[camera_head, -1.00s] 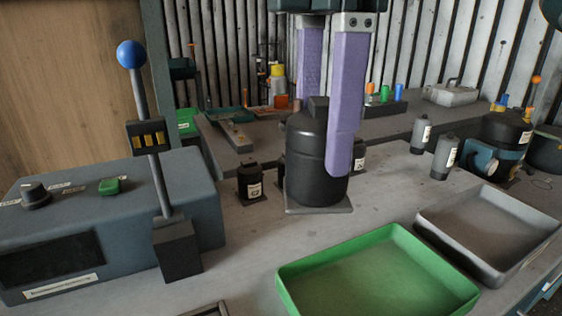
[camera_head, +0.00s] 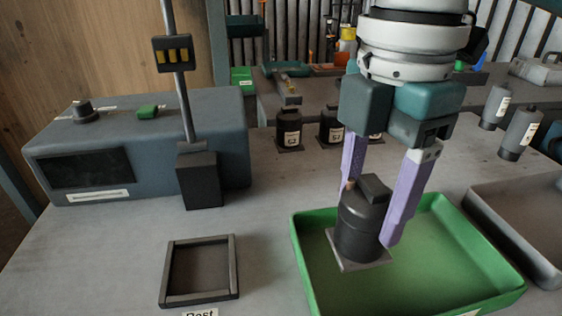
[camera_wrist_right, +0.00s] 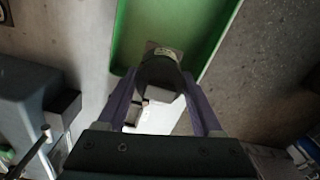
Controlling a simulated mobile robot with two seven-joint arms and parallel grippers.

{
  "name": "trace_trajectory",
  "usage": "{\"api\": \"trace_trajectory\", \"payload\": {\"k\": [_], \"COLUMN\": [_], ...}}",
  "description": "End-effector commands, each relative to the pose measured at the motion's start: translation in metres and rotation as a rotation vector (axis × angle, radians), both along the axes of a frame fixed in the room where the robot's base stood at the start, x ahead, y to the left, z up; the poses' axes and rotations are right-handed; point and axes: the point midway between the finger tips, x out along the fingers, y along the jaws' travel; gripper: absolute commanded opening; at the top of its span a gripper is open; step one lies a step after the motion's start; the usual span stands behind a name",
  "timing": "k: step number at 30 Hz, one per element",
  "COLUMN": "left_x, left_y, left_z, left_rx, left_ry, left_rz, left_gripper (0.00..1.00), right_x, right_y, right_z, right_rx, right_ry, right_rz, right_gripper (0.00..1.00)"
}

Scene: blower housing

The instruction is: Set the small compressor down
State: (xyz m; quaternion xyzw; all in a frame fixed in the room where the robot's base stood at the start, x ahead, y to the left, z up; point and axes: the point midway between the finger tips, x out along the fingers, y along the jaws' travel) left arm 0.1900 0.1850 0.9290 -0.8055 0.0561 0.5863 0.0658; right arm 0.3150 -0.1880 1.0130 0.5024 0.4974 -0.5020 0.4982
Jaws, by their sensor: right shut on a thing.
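The small compressor (camera_head: 360,222), a black canister on a flat grey base plate, is upright between the fingers of my right gripper (camera_head: 378,205). The gripper points down and is shut on its sides. In the head view the base plate overlaps the left part of the green tray (camera_head: 480,262); I cannot tell if it touches the tray floor. In the right wrist view the compressor (camera_wrist_right: 160,72) sits between both fingers (camera_wrist_right: 162,100), with the green tray (camera_wrist_right: 212,45) beyond it. My left gripper is not in view.
An empty square frame (camera_head: 236,270) with a partly cut-off label lies left of the tray. A grey control box (camera_head: 215,125) with a lever stands farther left. Similar black canisters (camera_head: 290,128) stand behind. A grey tray (camera_head: 490,205) and grey cylinders (camera_head: 519,135) are at right.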

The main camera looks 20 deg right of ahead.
Motion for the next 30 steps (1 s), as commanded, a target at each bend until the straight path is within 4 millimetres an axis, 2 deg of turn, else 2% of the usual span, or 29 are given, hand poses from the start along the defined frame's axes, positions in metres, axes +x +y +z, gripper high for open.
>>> {"api": "trace_trajectory", "payload": {"k": [7,14,25,26,30], "left_x": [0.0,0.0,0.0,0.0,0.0], "left_y": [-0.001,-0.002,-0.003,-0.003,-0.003], "left_z": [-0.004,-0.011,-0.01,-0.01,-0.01], "left_rx": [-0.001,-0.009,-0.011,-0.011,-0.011], "left_ry": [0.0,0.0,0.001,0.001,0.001], "left_rz": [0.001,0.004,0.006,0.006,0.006], "left_gripper": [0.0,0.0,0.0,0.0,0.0], "right_x": [0.0,0.0,0.0,0.0,0.0], "right_y": [0.0,0.0,0.0,0.0,0.0], "right_z": [-0.019,-0.052,-0.055,-0.057,-0.056], "right_rx": [0.002,0.001,0.002,0.001,0.001], "right_ry": [-0.001,0.0,-0.001,0.0,0.0], "right_rz": [-0.001,-0.002,-0.001,-0.001,-0.001], "right_gripper": [0.0,0.0,0.0,0.69,0.85]}}
